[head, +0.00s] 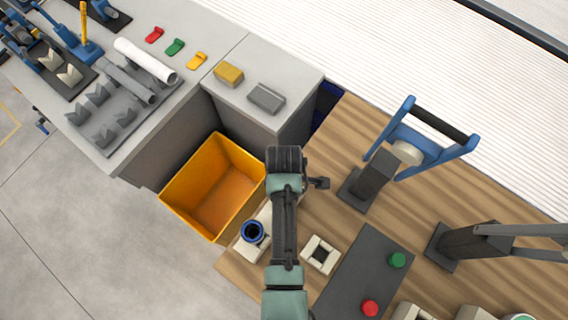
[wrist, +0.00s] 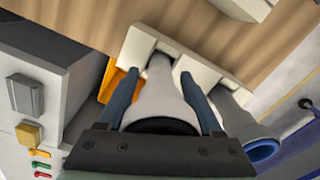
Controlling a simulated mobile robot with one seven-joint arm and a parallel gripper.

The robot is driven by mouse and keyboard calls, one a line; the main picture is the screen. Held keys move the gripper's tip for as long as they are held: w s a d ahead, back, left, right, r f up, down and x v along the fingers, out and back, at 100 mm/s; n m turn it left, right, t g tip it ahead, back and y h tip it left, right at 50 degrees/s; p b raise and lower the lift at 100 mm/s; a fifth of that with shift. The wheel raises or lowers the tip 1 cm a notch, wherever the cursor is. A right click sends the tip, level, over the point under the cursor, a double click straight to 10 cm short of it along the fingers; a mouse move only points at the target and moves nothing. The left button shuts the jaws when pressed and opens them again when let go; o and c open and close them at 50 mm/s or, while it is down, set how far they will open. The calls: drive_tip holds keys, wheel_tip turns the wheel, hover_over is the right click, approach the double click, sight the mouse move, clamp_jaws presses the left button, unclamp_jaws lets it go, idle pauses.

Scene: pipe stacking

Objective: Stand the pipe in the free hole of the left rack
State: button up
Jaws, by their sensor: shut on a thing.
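My gripper (wrist: 160,80) is shut on a pale grey pipe (wrist: 160,100), with one blue finger on each side of it. The pipe's far end meets an opening in the cream left rack (wrist: 138,44); I cannot tell how deep it sits. A second pipe with a blue rim (wrist: 262,149) stands in the same rack, to the right in the wrist view. In the head view this blue-rimmed pipe (head: 252,232) is left of my arm, in the rack (head: 242,249). My arm hides the held pipe and part of the rack there.
An orange bin (head: 190,211) stands left of the rack. A cream block with a square hole (head: 320,254) is right of my arm, beside a dark panel (head: 352,268) with red and green buttons. A grey bench (head: 232,109) stands behind the bin.

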drive_tip(key=shift+f+b, duration=0.65)
drive_tip(key=shift+f, duration=0.4)
drive_tip(key=o, duration=1.4)
wheel_tip(320, 180, up, 13)
drive_tip(key=shift+f+b, duration=0.1)
drive_tip(key=shift+b, duration=0.5)
